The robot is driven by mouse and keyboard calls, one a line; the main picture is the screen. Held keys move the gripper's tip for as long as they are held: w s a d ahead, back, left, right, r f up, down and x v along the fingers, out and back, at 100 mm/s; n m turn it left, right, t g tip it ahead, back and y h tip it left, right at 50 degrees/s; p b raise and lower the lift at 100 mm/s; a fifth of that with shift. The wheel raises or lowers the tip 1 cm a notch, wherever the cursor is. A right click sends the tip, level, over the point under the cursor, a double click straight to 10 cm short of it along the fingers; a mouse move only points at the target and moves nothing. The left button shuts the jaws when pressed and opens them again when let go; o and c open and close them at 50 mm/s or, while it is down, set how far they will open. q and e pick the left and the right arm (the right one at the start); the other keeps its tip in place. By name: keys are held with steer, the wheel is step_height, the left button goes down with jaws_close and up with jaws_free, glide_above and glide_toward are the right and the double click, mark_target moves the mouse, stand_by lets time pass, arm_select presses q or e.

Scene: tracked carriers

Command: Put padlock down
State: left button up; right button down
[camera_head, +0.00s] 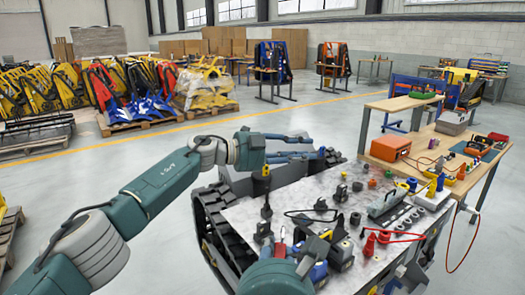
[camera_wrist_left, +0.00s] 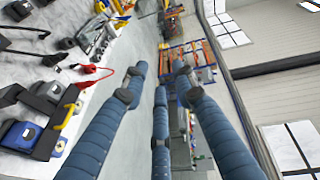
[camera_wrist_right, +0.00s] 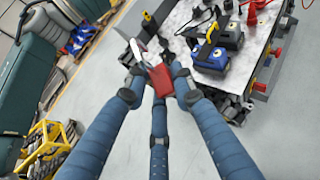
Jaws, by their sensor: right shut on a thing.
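The red padlock (camera_wrist_right: 161,80) is between the fingertips of my right gripper (camera_wrist_right: 155,88) in the right wrist view, its pale metal shackle (camera_wrist_right: 138,48) pointing up and left. The gripper is shut on it. In the head view the padlock's red body (camera_head: 280,250) shows small at the near edge of the marbled table, partly hidden by my arm. My left gripper (camera_head: 312,149) is beyond the table's far left part in the head view. In the left wrist view its fingers (camera_wrist_left: 160,85) are spread, with nothing between them.
The marbled tabletop (camera_head: 240,222) holds black and blue devices (camera_head: 341,250), red cables (camera_head: 385,237), a grey toolbox (camera_head: 388,204) and several small parts. A black track (camera_head: 215,220) runs along its left side. A wooden bench (camera_head: 425,152) stands right.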

arm_select(q)
steer(key=s+d+r+m+g+y, duration=0.1)
steer(key=s+d+r+m+g, duration=0.2)
steer(key=s+r+m+g, duration=0.45)
arm_select(e)
steer(key=shift+s, duration=0.1)
arm_select(q)
steer(key=y, duration=1.1)
glide_toward(283, 228)
steer(key=shift+m+g, duration=0.35)
steer(key=x, duration=0.8)
steer(key=shift+w+d+f, duration=0.1)
steer(key=shift+w+f, duration=0.1)
steer(key=shift+w, duration=0.2)
steer(key=shift+s+d+f, duration=0.1)
steer(key=shift+f, duration=0.2)
arm_select(e)
steer(key=shift+r, duration=0.1)
arm_select(q)
steer(key=shift+s+d, duration=0.1)
steer(key=shift+s, duration=0.05)
jaws_close()
arm_select(e)
steer(key=shift+a, duration=0.1)
